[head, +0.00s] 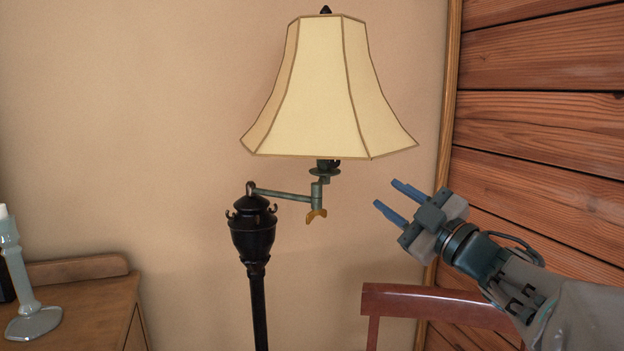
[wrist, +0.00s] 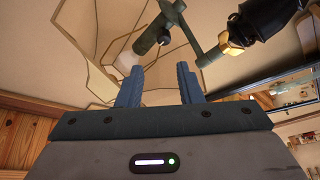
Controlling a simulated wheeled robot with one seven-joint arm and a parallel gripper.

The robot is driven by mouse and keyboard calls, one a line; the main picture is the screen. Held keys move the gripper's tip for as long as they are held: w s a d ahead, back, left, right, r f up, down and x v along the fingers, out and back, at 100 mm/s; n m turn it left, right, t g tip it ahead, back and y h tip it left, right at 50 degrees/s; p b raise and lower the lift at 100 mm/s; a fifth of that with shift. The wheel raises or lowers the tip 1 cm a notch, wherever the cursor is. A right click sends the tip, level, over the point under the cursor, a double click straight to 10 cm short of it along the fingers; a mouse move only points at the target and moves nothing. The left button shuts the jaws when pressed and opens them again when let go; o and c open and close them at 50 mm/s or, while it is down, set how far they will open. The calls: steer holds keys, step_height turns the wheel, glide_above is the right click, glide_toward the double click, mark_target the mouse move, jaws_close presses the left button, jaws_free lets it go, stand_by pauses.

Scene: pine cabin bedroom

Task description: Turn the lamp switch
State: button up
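The lamp has a cream panelled shade (head: 325,90) and a black post (head: 255,232) with a green-grey side arm (head: 283,194). A small brass-yellow switch (head: 316,216) shaped like a winged key hangs below the end of that arm. It also shows in the wrist view (wrist: 231,46), up and to the right of my fingers. My gripper (head: 387,194) is right of the switch in the head view, just below the shade's right edge. Its two blue fingers are apart with nothing between them. They also show in the wrist view (wrist: 159,80). They do not touch the lamp.
A reddish wooden chair back (head: 430,300) stands below my gripper. A wooden cabinet (head: 85,305) with a pale candlestick (head: 32,300) is at the lower left. A plank wall (head: 545,110) lies to the right. The space between my fingers and the switch looks clear.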

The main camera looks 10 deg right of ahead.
mark_target(337, 163)
steer(key=x, duration=0.9)
steer(key=p+x, duration=0.1)
steer(key=x, duration=0.4)
steer(key=shift+s+a+f, duration=0.1)
steer(key=shift+s+a, duration=0.05)
steer(key=shift+a, duration=0.1)
steer(key=c, duration=0.7)
